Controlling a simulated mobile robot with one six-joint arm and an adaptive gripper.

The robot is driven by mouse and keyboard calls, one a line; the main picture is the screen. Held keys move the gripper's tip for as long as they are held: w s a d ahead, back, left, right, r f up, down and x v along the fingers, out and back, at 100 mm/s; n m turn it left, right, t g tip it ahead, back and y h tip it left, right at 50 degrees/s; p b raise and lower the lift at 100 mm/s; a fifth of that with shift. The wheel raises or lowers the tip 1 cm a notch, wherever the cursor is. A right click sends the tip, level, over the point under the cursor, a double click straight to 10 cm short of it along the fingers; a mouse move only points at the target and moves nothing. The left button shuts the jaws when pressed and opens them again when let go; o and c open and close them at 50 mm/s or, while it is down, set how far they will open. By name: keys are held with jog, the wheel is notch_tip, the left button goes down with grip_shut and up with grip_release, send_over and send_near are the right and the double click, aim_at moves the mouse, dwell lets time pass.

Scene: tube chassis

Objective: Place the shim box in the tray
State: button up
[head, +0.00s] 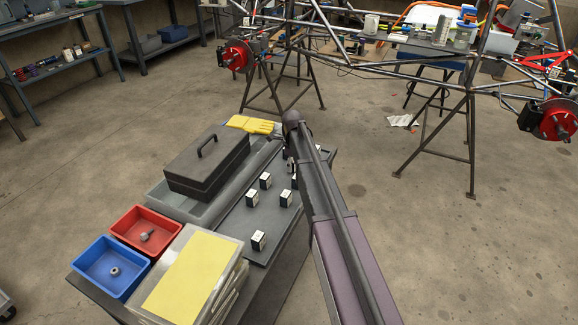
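Several small black-and-white boxes, which look like shim boxes, stand on a dark flat surface on the cart. One stands near the front (259,240), and others stand farther back (252,198) (265,180) (285,197). I cannot tell one from another by label. A shallow grey tray (158,195) lies left of them, with a dark toolbox (207,160) on it. My arm reaches over the cart's right side, its end near the far boxes. My gripper (287,148) is mostly hidden by the arm; its fingers and anything between them cannot be made out.
A red bin (172,219) and a blue bin (83,253) hold small metal parts at the left. Stacked clear cases with a yellow sheet (188,274) stand at the front. Yellow gloves (252,125) lie at the back. A tube chassis (385,64) stands beyond open floor.

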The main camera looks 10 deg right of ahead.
grip_shut()
jog(key=shift+r, duration=0.2)
notch_tip(320, 180, up, 10)
jog(key=p, duration=1)
jog(key=shift+f, duration=0.2)
dwell(0.3)
